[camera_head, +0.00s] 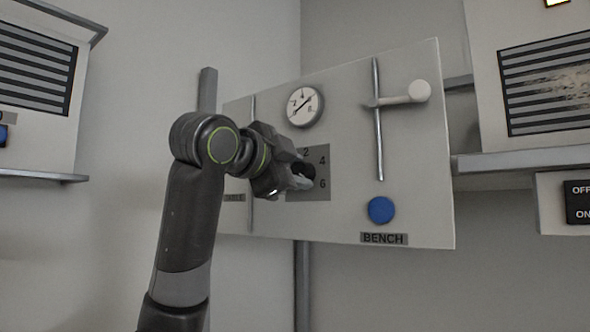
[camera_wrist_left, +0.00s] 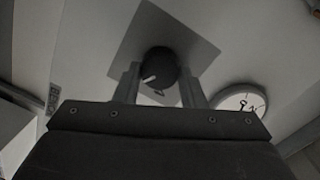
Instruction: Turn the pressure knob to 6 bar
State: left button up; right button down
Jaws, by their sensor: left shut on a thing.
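The pressure knob (camera_head: 304,170) is a dark round knob on a grey scale plate (camera_head: 322,190) marked 2, 4 and 6. My left gripper (camera_head: 299,181) reaches it from the left, hides part of it and is shut on it. In the left wrist view, the knob (camera_wrist_left: 160,64) sits between the two fingers (camera_wrist_left: 161,88). Its white pointer mark points toward the lower left of that view; I cannot tell which number it meets. A round gauge (camera_head: 304,106) above the plate has a slanted dark needle; its exact reading is too small to tell. My right gripper is out of view.
The light panel (camera_head: 420,200) carries a lever with a white handle (camera_head: 405,93), a vertical rod (camera_head: 378,130), a blue button (camera_head: 381,210) and a BENCH label (camera_head: 384,239). An OFF/ON switch box (camera_head: 553,205) is at the far right.

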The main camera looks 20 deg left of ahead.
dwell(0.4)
pick_arm(q)
jog(key=o, duration=1)
jog(key=shift+s+a+b, duration=0.15)
jog(key=shift+s+b, duration=0.25)
jog(key=shift+s, duration=0.05)
jog(key=b+v, duration=0.6)
jog(key=v, duration=1)
jog(key=shift+s+r+b, duration=0.1)
jog(key=shift+s+b, duration=0.15)
jog(key=shift+b, duration=0.05)
jog(key=shift+w, duration=0.15)
